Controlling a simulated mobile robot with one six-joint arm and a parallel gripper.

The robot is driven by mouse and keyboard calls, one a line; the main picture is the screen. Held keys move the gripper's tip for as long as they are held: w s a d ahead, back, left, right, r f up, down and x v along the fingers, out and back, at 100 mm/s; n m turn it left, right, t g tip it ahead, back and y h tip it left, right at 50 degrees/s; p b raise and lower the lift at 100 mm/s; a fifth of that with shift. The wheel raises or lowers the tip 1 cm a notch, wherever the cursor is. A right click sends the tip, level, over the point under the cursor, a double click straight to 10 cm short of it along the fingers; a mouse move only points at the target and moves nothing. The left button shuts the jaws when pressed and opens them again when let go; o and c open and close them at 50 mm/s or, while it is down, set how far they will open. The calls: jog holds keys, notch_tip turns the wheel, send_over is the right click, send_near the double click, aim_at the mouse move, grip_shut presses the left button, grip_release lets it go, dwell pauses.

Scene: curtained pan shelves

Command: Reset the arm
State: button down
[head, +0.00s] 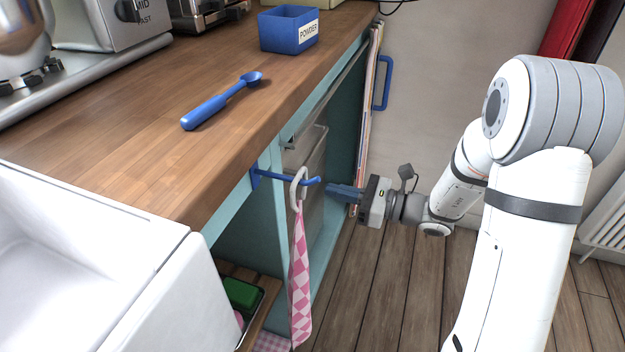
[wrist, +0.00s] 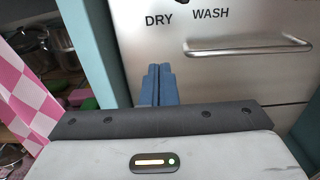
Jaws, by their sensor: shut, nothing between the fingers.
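My gripper (head: 345,191) is beside the front of the teal counter, close to a blue hook rail (head: 285,178) on the cabinet edge. Its blue fingers are together with nothing between them; they also show in the wrist view (wrist: 158,86). In the wrist view the fingers point toward a steel appliance front (wrist: 230,82) marked DRY and WASH, with a bar handle (wrist: 248,46). A pink and white checked cloth (head: 300,270) hangs by a pale ring from the hook, left of my gripper. It also shows at the left of the wrist view (wrist: 28,85).
The wooden counter (head: 130,130) holds a blue spoon (head: 222,101) and a blue POWDER box (head: 289,30). A white sink (head: 90,240) is at the lower left. Low shelf items include a green block (head: 242,293). Floor (head: 385,300) below my gripper is clear.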

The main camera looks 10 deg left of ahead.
jog(key=s+d+r+n+g+h+p, duration=0.2)
jog(key=s+r+n+g+h+p, duration=0.15)
jog(key=s+r+n+p, duration=0.35)
jog(key=s+d+r+n+g+h+p, duration=0.2)
jog(key=s+d+r+n+h+p, duration=0.15)
jog(key=s+r+p, duration=0.5)
jog(key=s+d+r+n+t+h+p, duration=0.1)
jog(key=d+r+n+t+h+p, duration=0.1)
jog(key=d+r+n+h+p, duration=0.3)
jog(key=s+d+r+n+t+h+p, duration=0.2)
jog(key=d+r+n+h+p, duration=0.2)
jog(key=d+r+p, duration=0.3)
notch_tip(320, 180, up, 5)
jog(key=shift+d+n+t+h+p, duration=0.3)
jog(key=shift+n+t+h+p, duration=0.05)
jog(key=shift+h+p, duration=0.5)
